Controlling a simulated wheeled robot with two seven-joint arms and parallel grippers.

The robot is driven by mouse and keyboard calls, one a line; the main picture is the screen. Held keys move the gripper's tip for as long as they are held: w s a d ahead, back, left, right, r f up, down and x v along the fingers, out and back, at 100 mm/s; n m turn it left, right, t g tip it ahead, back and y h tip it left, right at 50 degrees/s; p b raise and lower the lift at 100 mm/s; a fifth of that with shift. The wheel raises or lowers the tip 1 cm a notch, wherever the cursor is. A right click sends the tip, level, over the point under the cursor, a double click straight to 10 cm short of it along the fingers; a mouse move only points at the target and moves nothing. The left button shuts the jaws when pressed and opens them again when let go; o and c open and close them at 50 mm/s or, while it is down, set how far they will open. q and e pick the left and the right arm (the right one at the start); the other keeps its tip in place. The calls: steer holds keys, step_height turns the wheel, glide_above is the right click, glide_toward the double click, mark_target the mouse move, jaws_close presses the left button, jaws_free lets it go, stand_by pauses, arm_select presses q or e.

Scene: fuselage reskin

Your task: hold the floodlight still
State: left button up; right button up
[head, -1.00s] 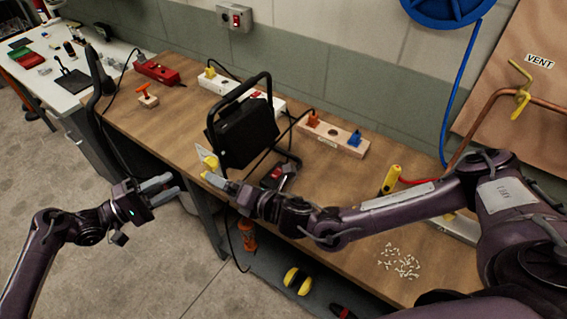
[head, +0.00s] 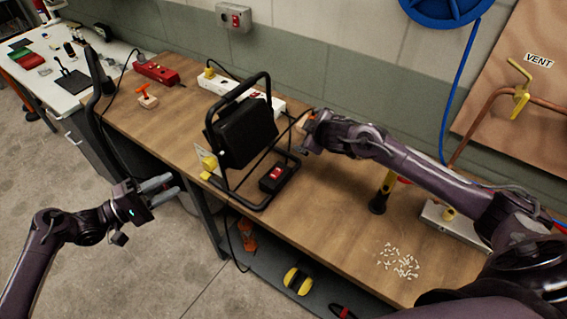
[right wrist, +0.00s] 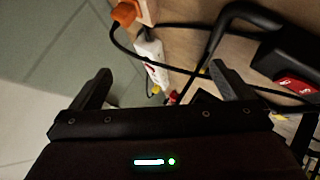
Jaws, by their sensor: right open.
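The black floodlight (head: 241,133) stands upright in its tubular frame on the wooden bench. Part of its frame (right wrist: 226,38) shows at upper right in the right wrist view. A black box with a red switch (head: 275,177) sits at the frame's foot; it also shows in the right wrist view (right wrist: 290,55). My right gripper (head: 306,134) is just right of the floodlight, its fingers mostly hidden in the head view. In the right wrist view its jaws (right wrist: 160,80) are open with nothing gripped. My left gripper (head: 170,189) is open and empty, left of the bench's front edge, apart from the floodlight.
A white power strip (head: 214,83) lies behind the floodlight, and a red one (head: 157,72) at far left. Cables run around the frame. A yellow-handled tool (head: 384,190) stands to the right. White pieces (head: 398,261) lie scattered near the front edge.

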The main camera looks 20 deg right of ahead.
mark_target(276, 173)
steer(key=s+a+g, duration=0.1)
steer(key=a, duration=0.1)
steer(key=a+f+m+g+y, duration=0.1)
steer(key=a, duration=0.2)
steer(key=s+a+g, duration=0.1)
steer(key=a, duration=0.1)
steer(key=shift+s+a+f+y, duration=0.25)
steer(key=shift+s+f+y, duration=0.05)
steer(key=shift+s, duration=0.05)
steer(key=s+a+m+g, duration=0.1)
steer(key=s+a+g, duration=0.2)
steer(key=s+a, duration=0.15)
steer(key=x, duration=0.7)
steer(key=shift+s+d+f, duration=0.15)
steer(key=shift+f, duration=0.1)
